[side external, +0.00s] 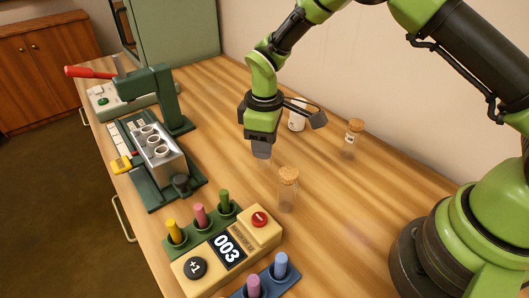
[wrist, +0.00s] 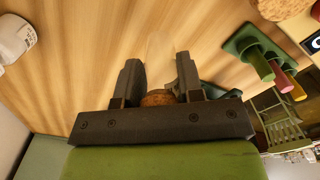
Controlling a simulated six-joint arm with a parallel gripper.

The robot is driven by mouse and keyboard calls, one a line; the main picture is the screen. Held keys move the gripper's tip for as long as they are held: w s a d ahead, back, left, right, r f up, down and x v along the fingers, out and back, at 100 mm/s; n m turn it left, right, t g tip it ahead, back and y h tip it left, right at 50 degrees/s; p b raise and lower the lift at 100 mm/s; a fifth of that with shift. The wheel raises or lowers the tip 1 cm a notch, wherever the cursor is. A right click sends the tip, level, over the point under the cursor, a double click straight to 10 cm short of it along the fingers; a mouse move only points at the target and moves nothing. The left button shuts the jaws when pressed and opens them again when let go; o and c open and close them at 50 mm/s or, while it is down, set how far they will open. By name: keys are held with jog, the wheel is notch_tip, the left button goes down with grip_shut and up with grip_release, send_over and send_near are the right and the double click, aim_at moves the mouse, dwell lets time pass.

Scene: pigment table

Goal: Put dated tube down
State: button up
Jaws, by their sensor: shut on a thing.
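My gripper (side external: 262,150) points down over the middle of the wooden table (side external: 330,215). In the wrist view my gripper (wrist: 158,78) is shut on a corked clear tube (wrist: 158,48), with its brown cork (wrist: 158,98) between the fingers. The glass is faint, and no date shows on it. In the side view the fingers mostly hide the tube. I cannot tell whether its bottom touches the table. Another corked glass vial (side external: 287,192) stands upright nearer the camera. A corked vial with a label (side external: 352,140) stands to the right of my gripper.
A white jar (side external: 297,119) stands behind my gripper. A green press with a metal block of holes (side external: 158,150) is on the left. A yellow counter reading 003 (side external: 228,250) and a green rack of coloured sticks (side external: 200,218) are in front. Bare table lies around my gripper.

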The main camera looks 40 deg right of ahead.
jog(key=r, duration=0.4)
jog(key=d+r, duration=0.1)
jog(key=r, duration=0.1)
jog(key=shift+w+r, duration=0.1)
jog(key=shift+w, duration=0.2)
jog(key=w+d+n, duration=0.1)
jog(key=w+d, duration=0.2)
jog(key=d, duration=0.3)
jog(key=f, duration=0.5)
jog(key=d+f, duration=0.1)
jog(key=f, duration=0.2)
jog(key=shift+w+f, duration=0.15)
jog(key=shift+f, duration=0.4)
jog(key=shift+f, duration=0.1)
jog(key=o, duration=0.9)
